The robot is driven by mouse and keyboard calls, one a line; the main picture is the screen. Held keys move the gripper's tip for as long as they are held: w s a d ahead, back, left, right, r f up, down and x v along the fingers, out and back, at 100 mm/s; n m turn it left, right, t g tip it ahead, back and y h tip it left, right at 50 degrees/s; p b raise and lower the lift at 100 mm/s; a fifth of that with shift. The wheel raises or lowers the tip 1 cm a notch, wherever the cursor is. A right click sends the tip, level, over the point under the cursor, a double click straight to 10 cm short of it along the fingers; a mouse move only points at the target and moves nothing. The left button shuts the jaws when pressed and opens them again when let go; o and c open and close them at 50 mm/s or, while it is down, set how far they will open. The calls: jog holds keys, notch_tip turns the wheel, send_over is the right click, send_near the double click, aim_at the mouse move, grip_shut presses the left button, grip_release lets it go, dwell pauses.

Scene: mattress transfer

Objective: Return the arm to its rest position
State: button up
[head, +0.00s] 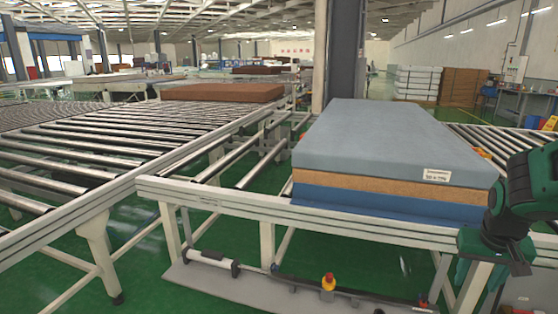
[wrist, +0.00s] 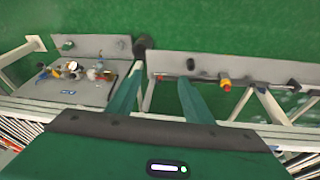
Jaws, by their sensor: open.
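My arm shows at the right edge of the head view, in green and black, by the front right corner of the mattress stack. My gripper (wrist: 160,75) shows in the wrist view as two green fingers set apart with nothing between them. They point over the conveyor's front rail toward the green floor. The mattress stack (head: 390,135) lies flat on the right conveyor, with a grey-blue top, a tan middle layer and a blue bottom layer. A white label is on its front side near the right corner. My arm hides part of that corner.
The white conveyor frame (head: 330,226) runs across the front, with a low grey shelf and an orange-red button (head: 328,282) below. A roller conveyor (head: 110,140) on the left carries a brown slab (head: 222,92). A dark pillar (head: 345,50) stands behind the mattress stack.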

jog(key=s+a+r+g+y, duration=0.1)
jog(key=s+a+r, duration=0.1)
jog(key=s, duration=0.7)
jog(key=s+a+r+m+g+y, duration=0.1)
jog(key=s+a, duration=0.2)
jog(key=s, duration=0.6)
jog(key=shift+a+r+g, duration=0.3)
jog(key=shift+a+r, duration=0.05)
jog(key=shift+s, duration=0.1)
jog(key=shift+c, duration=0.6)
